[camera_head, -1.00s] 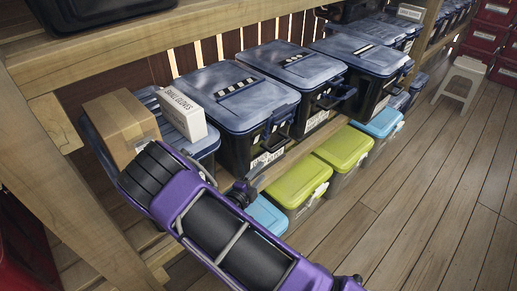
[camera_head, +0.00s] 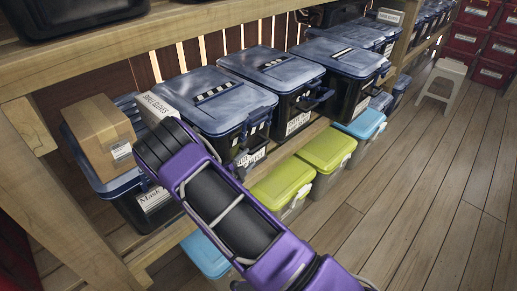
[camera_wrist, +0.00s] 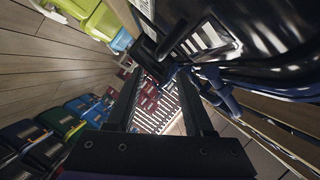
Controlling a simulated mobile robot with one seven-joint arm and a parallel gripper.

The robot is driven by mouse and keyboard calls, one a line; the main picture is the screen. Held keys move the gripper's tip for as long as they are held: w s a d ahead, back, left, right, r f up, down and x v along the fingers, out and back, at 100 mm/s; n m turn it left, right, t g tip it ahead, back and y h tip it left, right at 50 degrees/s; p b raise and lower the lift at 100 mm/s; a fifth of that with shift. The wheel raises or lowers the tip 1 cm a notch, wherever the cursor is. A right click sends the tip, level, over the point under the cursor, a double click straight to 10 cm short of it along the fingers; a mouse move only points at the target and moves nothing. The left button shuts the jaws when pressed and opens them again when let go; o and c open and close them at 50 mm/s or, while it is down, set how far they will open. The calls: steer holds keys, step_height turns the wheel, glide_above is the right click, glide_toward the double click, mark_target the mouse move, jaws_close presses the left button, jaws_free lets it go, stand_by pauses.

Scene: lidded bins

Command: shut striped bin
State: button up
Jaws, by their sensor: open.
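Several dark bins with blue lids stand in a row on the low shelf. Striped strips show on the lids of the nearer large bin (camera_head: 232,108), the middle bin (camera_head: 283,76) and, less clearly, the farther one (camera_head: 350,62). Their lids lie over the tops; I cannot tell whether each is fully down. Latch handles stick out at the fronts of the nearer two. My gripper (camera_wrist: 160,78) is open and empty in the wrist view, hidden behind my arm in the head view. A dark bin wall (camera_wrist: 265,25) with a label and a blue handle (camera_wrist: 215,88) is close at its right.
A cardboard box (camera_head: 100,137) and a white carton (camera_head: 153,107) sit on the nearest bin. Green-lidded bins (camera_head: 283,186) and light-blue-lidded ones line the floor in front. A stool (camera_head: 442,85) stands at the right. The wooden floor (camera_head: 400,200) is mostly clear.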

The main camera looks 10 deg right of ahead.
mark_target(257, 150)
steer(key=x, duration=1)
steer(key=shift+w+d+f+b, duration=0.1)
steer(key=shift+w+b, duration=0.05)
steer(key=shift+b, duration=0.15)
jaws_close()
stand_by(0.9)
